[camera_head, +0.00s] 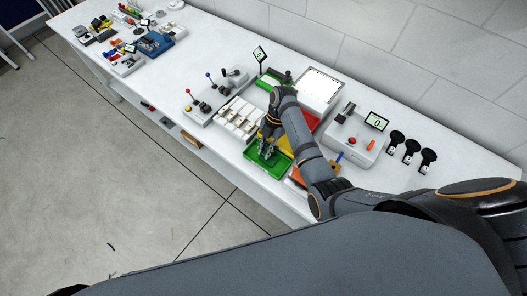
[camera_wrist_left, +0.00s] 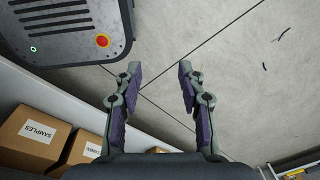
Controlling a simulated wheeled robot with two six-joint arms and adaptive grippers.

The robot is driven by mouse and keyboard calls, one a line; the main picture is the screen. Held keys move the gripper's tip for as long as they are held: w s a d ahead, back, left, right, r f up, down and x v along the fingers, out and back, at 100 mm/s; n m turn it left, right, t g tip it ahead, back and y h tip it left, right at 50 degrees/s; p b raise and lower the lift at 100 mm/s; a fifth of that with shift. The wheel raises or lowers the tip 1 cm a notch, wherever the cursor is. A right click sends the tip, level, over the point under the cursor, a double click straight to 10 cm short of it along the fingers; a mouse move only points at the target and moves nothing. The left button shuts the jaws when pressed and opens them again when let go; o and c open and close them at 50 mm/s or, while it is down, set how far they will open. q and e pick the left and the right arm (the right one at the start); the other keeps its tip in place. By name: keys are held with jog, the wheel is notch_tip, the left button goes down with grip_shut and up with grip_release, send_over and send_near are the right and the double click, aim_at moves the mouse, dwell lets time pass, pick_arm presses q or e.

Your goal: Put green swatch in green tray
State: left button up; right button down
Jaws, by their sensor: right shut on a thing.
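The green tray (camera_head: 258,165) lies near the front edge of the white bench in the head view. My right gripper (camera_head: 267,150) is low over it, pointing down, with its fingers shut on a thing. That thing is small and mostly hidden by the fingers; it looks to be the green swatch, though I cannot make out its outline against the tray. I cannot tell whether it touches the tray floor. My left gripper (camera_wrist_left: 160,72) is open and empty in the left wrist view, over bare floor. It does not show in the head view.
A yellow tray and a red tray (camera_head: 309,121) lie behind my right arm, with an orange one (camera_head: 297,176) to the right. White racks (camera_head: 238,118) stand left of the green tray. A grey box with a red button (camera_head: 354,141) stands right. Cardboard boxes (camera_wrist_left: 35,138) sit on a shelf below.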

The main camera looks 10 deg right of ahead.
pick_arm(q)
jog(key=w+a, duration=0.2)
jog(key=w, duration=0.3)
pick_arm(e)
jog(key=shift+w+a+f, duration=0.1)
jog(key=shift+a+f, duration=0.2)
jog(key=shift+a, duration=0.35)
jog(key=shift+d, duration=0.15)
jog(key=c, duration=1.3)
grip_release()
jog(key=shift+d+f, duration=0.1)
jog(key=shift+d, duration=0.15)
jog(key=shift+a, duration=0.1)
jog(key=shift+r, duration=0.2)
jog(key=b+v, duration=0.1)
jog(key=v, duration=0.3)
jog(key=shift+w+r, duration=0.15)
jog(key=shift+r, duration=0.15)
jog(key=p+v, duration=0.5)
jog(key=v, duration=0.1)
jog(key=shift+r, duration=0.2)
pick_arm(q)
jog(key=r, duration=0.1)
jog(key=s+r, duration=0.2)
jog(key=shift+s+d+r, duration=0.15)
jog(key=shift+d, duration=0.15)
pick_arm(e)
jog(key=shift+d+r, duration=0.25)
jog(key=shift+r, duration=0.15)
